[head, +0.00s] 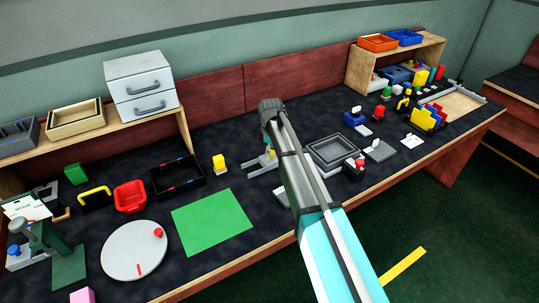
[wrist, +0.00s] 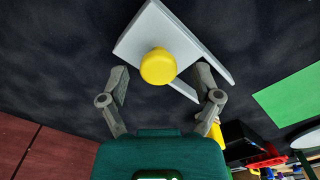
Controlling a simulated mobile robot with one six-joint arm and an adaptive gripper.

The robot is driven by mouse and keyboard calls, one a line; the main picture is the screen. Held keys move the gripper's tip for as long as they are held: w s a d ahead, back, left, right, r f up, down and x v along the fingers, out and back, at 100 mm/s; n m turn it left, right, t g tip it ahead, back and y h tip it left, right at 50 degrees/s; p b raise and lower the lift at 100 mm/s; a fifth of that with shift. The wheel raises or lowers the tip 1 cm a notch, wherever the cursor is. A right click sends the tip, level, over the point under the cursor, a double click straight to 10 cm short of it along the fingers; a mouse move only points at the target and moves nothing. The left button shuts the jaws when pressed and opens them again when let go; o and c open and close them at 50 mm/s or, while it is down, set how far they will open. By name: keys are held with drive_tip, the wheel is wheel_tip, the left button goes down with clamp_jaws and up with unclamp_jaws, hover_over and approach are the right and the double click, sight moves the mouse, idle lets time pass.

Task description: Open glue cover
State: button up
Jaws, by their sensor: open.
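A light grey angular piece (wrist: 142,35) with a round yellow knob (wrist: 158,66) lies below my gripper in the wrist view; I take it for the glue holder and its cover. My gripper (wrist: 161,73) is open, with one finger to either side of the knob and visible gaps between. I cannot tell how far above the knob the fingertips are. In the head view the grey piece (head: 258,164) shows partly beside my arm, which hides the rest and the fingers. Whether the cover is loose or fixed does not show.
A dark grey square tray (head: 333,152) stands right of my arm. Several small parts fill the right side of the table.

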drive_tip(key=shift+f, duration=0.15)
clamp_jaws()
idle(0.5)
